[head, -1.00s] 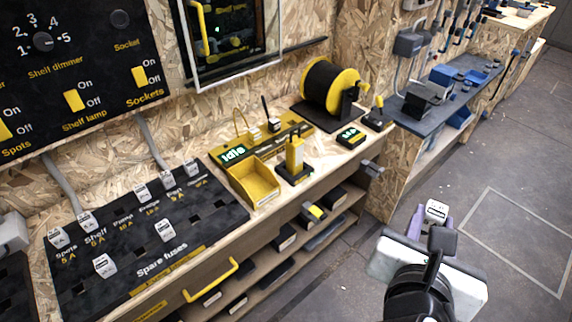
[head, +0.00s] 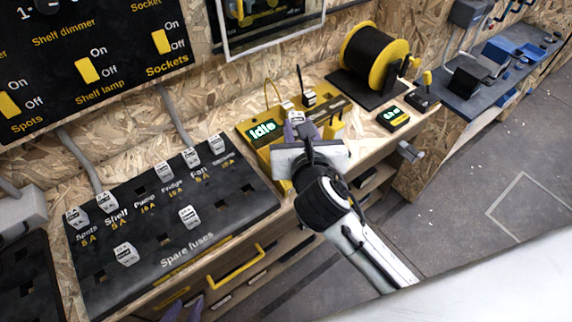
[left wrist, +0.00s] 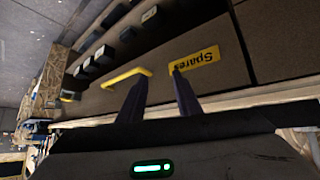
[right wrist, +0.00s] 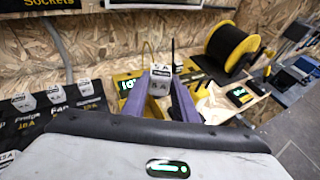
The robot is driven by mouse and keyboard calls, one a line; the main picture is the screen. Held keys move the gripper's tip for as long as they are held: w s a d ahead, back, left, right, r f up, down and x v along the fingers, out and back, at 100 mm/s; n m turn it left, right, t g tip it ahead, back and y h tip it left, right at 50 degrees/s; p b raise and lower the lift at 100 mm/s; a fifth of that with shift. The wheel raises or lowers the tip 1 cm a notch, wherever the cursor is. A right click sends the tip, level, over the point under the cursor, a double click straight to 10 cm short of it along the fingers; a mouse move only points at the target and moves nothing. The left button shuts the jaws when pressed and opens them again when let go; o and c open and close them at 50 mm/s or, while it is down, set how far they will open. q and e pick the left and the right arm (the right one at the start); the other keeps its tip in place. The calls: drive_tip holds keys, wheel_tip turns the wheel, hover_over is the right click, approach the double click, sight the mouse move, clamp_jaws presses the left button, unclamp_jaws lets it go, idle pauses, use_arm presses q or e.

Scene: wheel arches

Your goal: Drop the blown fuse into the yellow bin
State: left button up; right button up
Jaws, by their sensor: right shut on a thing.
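My right gripper (head: 296,122) is shut on a white fuse (head: 295,117), held above the workbench at the yellow bin. In the right wrist view the fuse (right wrist: 160,82) sits upright between the purple fingers. The yellow bin (head: 264,157) is on the bench, mostly hidden behind my right gripper; only its left side and a bit of its front show. I cannot tell how high the fuse is above it. My left gripper (left wrist: 158,95) is open and empty, in front of the drawer with the Spares label (left wrist: 197,60); its fingertips show at the bottom of the head view.
The fuse panel (head: 150,235) with several white fuses lies left of the bin. A yellow-black cable reel (head: 368,55) and a small green-display device (head: 393,117) are to the right. A yellow drawer handle (head: 235,265) sticks out in front.

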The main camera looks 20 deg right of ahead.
drive_tip(key=shift+w+a+f, duration=0.1)
drive_tip(key=shift+w+f, duration=0.15)
drive_tip(key=shift+f, duration=0.35)
drive_tip(key=shift+w+a+f, duration=0.1)
drive_tip(key=shift+w+f, duration=0.15)
drive_tip(key=shift+f, duration=0.3)
wheel_tip(320, 180, down, 5)
drive_tip(key=b, duration=0.4)
drive_tip(key=shift+r, duration=0.2)
drive_tip(key=o, duration=1.1)
